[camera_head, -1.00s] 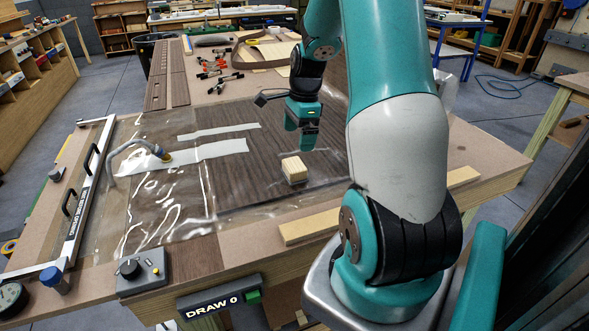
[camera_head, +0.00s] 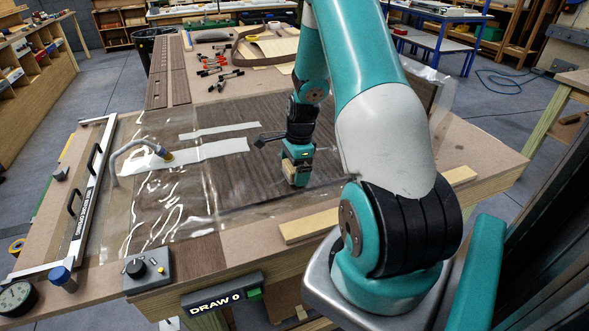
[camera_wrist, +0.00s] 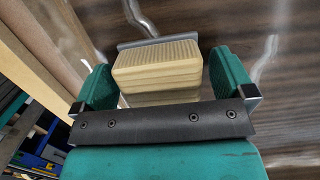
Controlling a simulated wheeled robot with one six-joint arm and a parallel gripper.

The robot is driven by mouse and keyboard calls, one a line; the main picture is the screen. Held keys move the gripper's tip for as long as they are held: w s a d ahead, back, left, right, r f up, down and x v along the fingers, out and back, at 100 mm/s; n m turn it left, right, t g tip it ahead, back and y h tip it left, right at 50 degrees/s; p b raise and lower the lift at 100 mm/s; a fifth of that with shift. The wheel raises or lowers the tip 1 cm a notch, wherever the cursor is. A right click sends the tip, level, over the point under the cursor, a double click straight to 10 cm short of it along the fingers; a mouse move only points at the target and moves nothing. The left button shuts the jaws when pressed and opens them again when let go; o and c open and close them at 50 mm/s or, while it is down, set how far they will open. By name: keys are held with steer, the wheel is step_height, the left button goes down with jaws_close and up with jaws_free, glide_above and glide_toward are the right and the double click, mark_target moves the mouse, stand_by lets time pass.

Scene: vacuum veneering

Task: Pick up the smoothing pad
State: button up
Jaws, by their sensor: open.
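The smoothing pad (camera_wrist: 157,66) is a small pale block with a ribbed top. In the wrist view it lies between the two green fingers of my gripper (camera_wrist: 168,84), with a visible gap to the right finger. In the head view, my gripper (camera_head: 296,180) is lowered over the pad (camera_head: 289,174), which is mostly hidden behind it. The fingers are open, one on each side of the pad. The pad rests on the clear film over the dark veneer panel (camera_head: 235,170) on the bench.
A hose fitting (camera_head: 163,153) and pale tape strips (camera_head: 205,154) lie left of the gripper. A wooden strip (camera_head: 310,226) lies at the bench's front edge. Red-tipped clamps (camera_head: 213,69) lie farther back.

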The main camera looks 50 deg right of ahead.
steer(key=c, duration=0.9)
steer(key=shift+c, duration=0.2)
